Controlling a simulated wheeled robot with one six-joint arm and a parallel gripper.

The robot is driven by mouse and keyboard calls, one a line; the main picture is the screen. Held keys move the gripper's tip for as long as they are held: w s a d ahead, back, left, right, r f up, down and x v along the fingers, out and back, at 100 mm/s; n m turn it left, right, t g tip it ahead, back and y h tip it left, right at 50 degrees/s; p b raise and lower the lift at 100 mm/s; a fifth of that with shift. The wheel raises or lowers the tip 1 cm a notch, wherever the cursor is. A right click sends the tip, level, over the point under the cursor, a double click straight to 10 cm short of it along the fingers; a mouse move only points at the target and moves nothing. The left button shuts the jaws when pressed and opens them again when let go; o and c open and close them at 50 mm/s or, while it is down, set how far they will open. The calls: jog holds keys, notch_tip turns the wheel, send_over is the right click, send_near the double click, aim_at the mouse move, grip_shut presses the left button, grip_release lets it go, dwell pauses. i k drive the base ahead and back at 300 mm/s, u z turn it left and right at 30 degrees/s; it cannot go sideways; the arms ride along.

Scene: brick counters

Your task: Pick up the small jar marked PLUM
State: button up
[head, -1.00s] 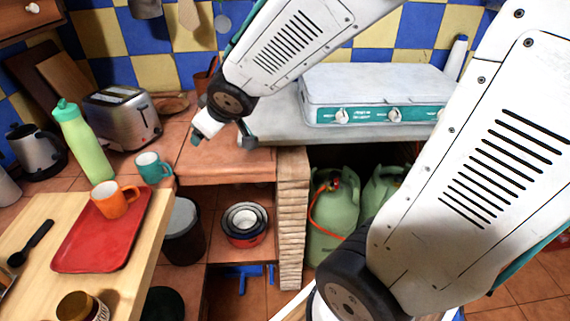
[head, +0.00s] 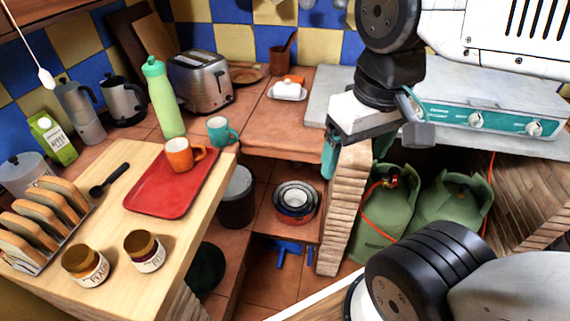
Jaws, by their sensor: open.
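Two small jars with brown-gold lids stand upright near the front of the wooden table at the lower left. The left jar (head: 86,266) has a white label with dark letters that seem to begin with P, but I cannot read the word surely. The right jar (head: 145,252) has a white label too small and turned to read. My gripper (head: 374,146) is open and empty. It hangs in front of the brick pillar and grey worktop, well to the right of both jars and touching neither.
The wooden table (head: 125,220) also holds a toast rack (head: 42,222), a black spoon (head: 108,180) and a red tray (head: 160,205) with an orange mug (head: 183,155). A green bottle (head: 165,105) and teal mug (head: 220,132) stand behind. Bare wood lies between jars and tray.

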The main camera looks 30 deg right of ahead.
aim_at(144, 251)
jog(key=u, duration=1.35)
jog(key=k, duration=0.55)
jog(key=z, duration=1.25)
